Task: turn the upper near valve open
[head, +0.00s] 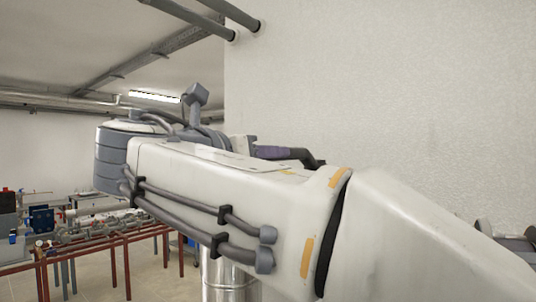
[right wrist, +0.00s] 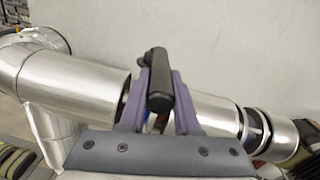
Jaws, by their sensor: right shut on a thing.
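The valve's black lever handle (right wrist: 158,80) stands near the middle of the right wrist view. My right gripper (right wrist: 160,100) has its two purple fingers on either side of the handle and is shut on it. In the head view, my right gripper (head: 283,153) shows small beyond my large white arm, with a dark end of the handle (head: 312,161) beside it. The valve's body and stem are mostly hidden behind the fingers, so I cannot tell how far it is turned. My left gripper is not in view.
Shiny metal-clad pipe (right wrist: 75,84) runs behind the gripper, close to it, with a bend at the left. A pale wall (head: 390,90) stands behind. A metal cylinder (head: 228,282) shows below my arm. Far left, red-legged frames (head: 126,262) carry equipment.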

